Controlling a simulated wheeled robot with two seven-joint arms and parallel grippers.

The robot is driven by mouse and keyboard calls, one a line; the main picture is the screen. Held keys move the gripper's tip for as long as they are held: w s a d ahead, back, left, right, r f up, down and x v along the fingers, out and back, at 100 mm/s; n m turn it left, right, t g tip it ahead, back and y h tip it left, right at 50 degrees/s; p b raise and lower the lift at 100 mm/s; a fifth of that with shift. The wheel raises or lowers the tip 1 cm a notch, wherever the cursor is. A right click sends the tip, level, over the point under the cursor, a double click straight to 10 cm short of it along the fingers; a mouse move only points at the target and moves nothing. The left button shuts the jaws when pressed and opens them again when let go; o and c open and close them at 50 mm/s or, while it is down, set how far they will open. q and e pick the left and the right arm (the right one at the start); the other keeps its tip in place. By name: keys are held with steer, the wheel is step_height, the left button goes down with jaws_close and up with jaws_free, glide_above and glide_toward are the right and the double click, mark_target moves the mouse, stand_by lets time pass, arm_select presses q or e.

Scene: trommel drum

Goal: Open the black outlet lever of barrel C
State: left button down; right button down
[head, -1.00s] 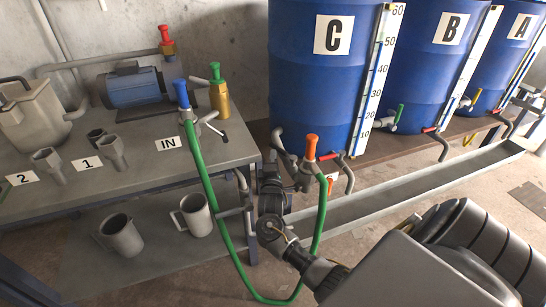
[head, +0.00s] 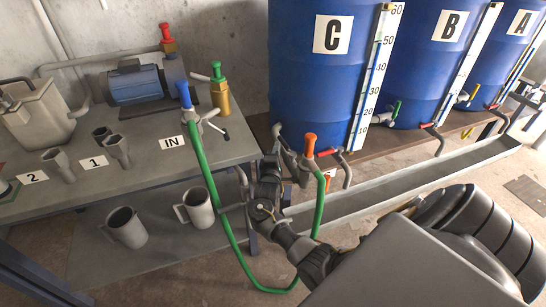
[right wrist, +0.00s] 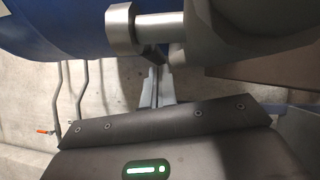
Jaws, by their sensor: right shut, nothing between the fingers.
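Barrel C (head: 320,85) is the blue drum marked C, in the upper middle of the head view. Its grey outlet pipework (head: 287,152) is low at its left front, partly covered by my right gripper. My right gripper (head: 272,160) is shut and empty, just in front of this pipework. In the right wrist view, the closed fingertips (right wrist: 156,80) are just below a grey pipe (right wrist: 160,27). A small dark piece (right wrist: 151,57) shows beside the tips. I cannot tell whether it is the black lever or whether they touch. My left gripper is not in view.
A green hose (head: 215,200) loops from the bench to an orange-capped fitting (head: 310,146) close right of my gripper. A red lever (head: 327,152) is beside that fitting. The bench (head: 200,150) stands left; a grey trough (head: 400,190) runs right. Barrels B (head: 430,80) and A (head: 510,70) are farther right.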

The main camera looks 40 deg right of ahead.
stand_by(0.3)
